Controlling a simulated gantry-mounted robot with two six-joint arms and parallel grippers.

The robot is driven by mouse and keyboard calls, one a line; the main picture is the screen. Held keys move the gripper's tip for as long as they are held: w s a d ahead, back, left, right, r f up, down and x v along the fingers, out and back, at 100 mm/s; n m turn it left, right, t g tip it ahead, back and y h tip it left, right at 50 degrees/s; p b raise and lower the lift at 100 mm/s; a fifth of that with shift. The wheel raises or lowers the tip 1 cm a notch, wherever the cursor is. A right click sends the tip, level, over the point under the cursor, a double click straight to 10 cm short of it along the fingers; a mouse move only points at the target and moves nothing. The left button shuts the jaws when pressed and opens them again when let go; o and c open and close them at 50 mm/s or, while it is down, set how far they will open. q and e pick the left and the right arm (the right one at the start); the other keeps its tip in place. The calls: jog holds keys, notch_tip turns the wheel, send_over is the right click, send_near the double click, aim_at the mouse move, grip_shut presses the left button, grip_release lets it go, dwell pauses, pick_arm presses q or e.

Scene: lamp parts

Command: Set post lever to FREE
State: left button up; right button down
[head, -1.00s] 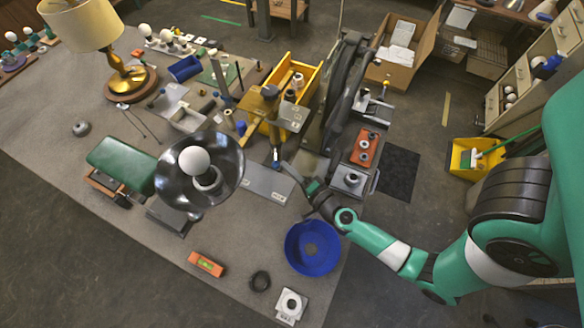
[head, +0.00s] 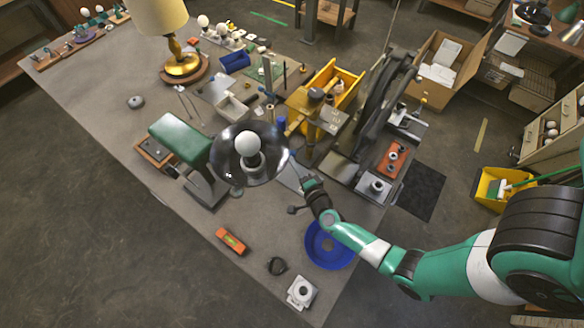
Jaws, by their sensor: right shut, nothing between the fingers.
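A black bowl-shaped shade (head: 228,168) with a white bulb (head: 249,144) faces up at the bench's middle. Its post is mostly hidden beneath it. My right gripper (head: 303,180) is just right of the shade, beside a grey plate on the bench; it is small, dark and shut, with nothing held. A small dark knobbed piece (head: 293,209) shows just below my right gripper; I cannot tell whether it is the post lever. No FREE marking is legible. My left gripper is not in view.
A blue bowl (head: 318,255) lies partly under my right arm. A green-topped stand (head: 180,138) is left of the shade. A yellow bin (head: 347,95) and a dark wheel-like machine (head: 375,105) stand behind. An orange level (head: 231,240) lies near the front edge.

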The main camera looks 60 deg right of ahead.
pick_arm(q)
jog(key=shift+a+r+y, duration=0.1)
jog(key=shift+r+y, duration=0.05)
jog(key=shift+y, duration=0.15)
pick_arm(e)
jog(key=shift+w+d, duration=0.25)
jog(key=shift+w, duration=0.55)
jog(key=shift+w+d, duration=0.2)
jog(key=shift+w, duration=0.55)
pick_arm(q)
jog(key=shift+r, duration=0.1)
pick_arm(e)
jog(key=shift+r, duration=0.1)
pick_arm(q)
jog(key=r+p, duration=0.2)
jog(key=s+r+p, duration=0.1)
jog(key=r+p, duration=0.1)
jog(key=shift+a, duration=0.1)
pick_arm(e)
jog(key=s+a+r, duration=0.2)
jog(key=s+a, duration=0.2)
jog(key=a, duration=0.8)
jog(key=shift+s, duration=0.2)
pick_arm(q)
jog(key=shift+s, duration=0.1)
